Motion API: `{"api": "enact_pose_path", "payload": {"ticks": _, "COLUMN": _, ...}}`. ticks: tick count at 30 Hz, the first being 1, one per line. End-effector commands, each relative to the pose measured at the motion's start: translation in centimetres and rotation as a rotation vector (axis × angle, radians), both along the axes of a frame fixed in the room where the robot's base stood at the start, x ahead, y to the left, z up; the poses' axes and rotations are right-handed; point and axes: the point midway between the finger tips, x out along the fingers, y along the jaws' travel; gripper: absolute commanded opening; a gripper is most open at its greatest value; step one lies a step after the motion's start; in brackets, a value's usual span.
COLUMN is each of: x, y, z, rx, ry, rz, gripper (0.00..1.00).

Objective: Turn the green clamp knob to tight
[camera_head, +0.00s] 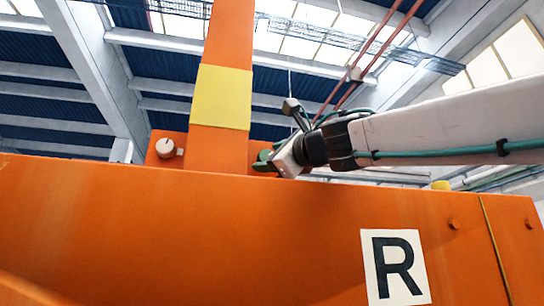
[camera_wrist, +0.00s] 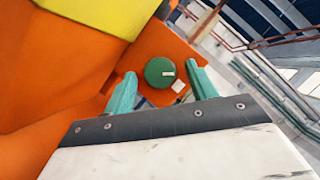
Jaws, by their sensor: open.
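The green clamp knob (camera_wrist: 159,72) is a round disc with a small white mark, on an orange plate in the wrist view. My gripper (camera_wrist: 161,86) is open, with one green finger to the left of the knob and one to the right. I cannot tell whether either finger touches it. In the head view my gripper (camera_head: 272,158) is by the right side of the orange post, and a bit of dark green shows there. The knob is mostly hidden behind the gripper in that view.
An orange post (camera_head: 222,148) with a yellow band (camera_head: 221,97) rises behind a wide orange beam (camera_head: 180,230). A white knob (camera_head: 165,147) sits on an orange plate left of the post. A white R sign (camera_head: 395,268) is on the beam.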

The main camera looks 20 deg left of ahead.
Motion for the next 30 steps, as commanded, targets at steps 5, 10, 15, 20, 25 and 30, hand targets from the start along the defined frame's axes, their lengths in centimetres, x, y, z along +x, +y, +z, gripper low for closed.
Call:
{"api": "enact_pose_path", "payload": {"ticks": 5, "x": 0.14, "y": 0.19, "z": 0.03, "rx": 0.001, "ry": 0.001, "rz": 0.000, "gripper": 0.57}}
{"api": "enact_pose_path", "payload": {"ticks": 10, "x": 0.12, "y": 0.16, "z": 0.03, "rx": 0.001, "ry": 0.001, "rz": 0.000, "gripper": 0.46}}
{"api": "enact_pose_path", "payload": {"ticks": 15, "x": 0.11, "y": 0.16, "z": 0.02, "rx": 0.001, "ry": 0.001, "rz": 0.000, "gripper": 0.12}}
{"api": "enact_pose_path", "payload": {"ticks": 20, "x": 0.05, "y": 0.19, "z": 0.04, "rx": 0.016, "ry": 0.010, "rz": 0.002, "gripper": 0.12}}
{"api": "enact_pose_path", "payload": {"ticks": 25, "x": -0.03, "y": 0.23, "z": 0.04, "rx": 0.079, "ry": 0.046, "rz": 0.003, "gripper": 0.12}}
{"api": "enact_pose_path", "payload": {"ticks": 30, "x": -0.02, "y": 0.21, "z": 0.01, "rx": 0.116, "ry": 0.071, "rz": 0.001, "gripper": 0.12}}
